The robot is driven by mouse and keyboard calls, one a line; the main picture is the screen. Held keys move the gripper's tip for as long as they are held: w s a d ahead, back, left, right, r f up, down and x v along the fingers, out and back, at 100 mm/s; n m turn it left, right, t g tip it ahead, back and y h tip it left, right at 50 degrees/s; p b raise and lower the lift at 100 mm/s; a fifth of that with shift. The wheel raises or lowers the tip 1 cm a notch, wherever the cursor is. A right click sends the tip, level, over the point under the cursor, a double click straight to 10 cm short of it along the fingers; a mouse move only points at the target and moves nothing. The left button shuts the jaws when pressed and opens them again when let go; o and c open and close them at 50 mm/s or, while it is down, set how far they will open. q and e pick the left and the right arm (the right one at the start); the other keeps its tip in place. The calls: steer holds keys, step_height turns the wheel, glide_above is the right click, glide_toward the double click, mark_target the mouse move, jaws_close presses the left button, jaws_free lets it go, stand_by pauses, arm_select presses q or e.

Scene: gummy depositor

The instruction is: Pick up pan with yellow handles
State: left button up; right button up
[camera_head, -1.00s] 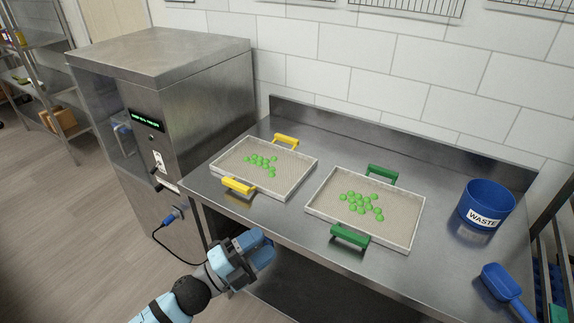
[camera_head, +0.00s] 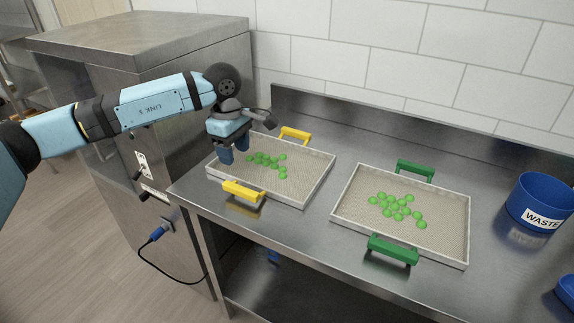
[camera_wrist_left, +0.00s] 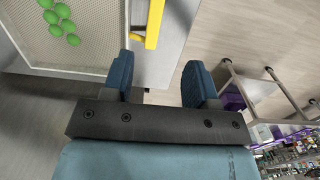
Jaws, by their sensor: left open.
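The pan with yellow handles (camera_head: 308,172) lies flat on the steel table, a light mesh tray with several green gummies (camera_head: 268,160) in it. Its near yellow handle (camera_head: 243,191) faces the table's front edge and its far yellow handle (camera_head: 295,134) faces the wall. My left gripper (camera_head: 235,153) is open and empty, pointing down around the pan's left end; its exact height is unclear. In the left wrist view, the open fingers (camera_wrist_left: 158,80) are beside the pan's edge, and one yellow handle (camera_wrist_left: 155,22) shows ahead. My right gripper is out of view.
A pan with green handles (camera_head: 445,205) holds green gummies to the right. A blue waste bin (camera_head: 540,203) stands at the table's right. The steel machine (camera_head: 190,75) stands at the left, close to my arm. Bare table lies between the pans.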

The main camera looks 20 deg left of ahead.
arm_select(q)
steer(key=a, duration=0.1)
glide_above(240, 188)
steer(key=shift+y, duration=0.3)
steer(key=f, duration=0.7)
steer(key=shift+s+a+f, duration=0.1)
steer(key=shift+a+f, duration=0.2)
steer(key=shift+f, duration=0.1)
steer(key=shift+d+f+p, duration=0.15)
steer(key=shift+f+p, duration=0.05)
steer(key=shift+f, duration=1.15)
steer(key=shift+d+f+p, duration=0.15)
steer(key=shift+f, duration=1.15)
steer(key=shift+w+r, duration=0.1)
steer(key=shift+w, duration=0.1)
jaws_close()
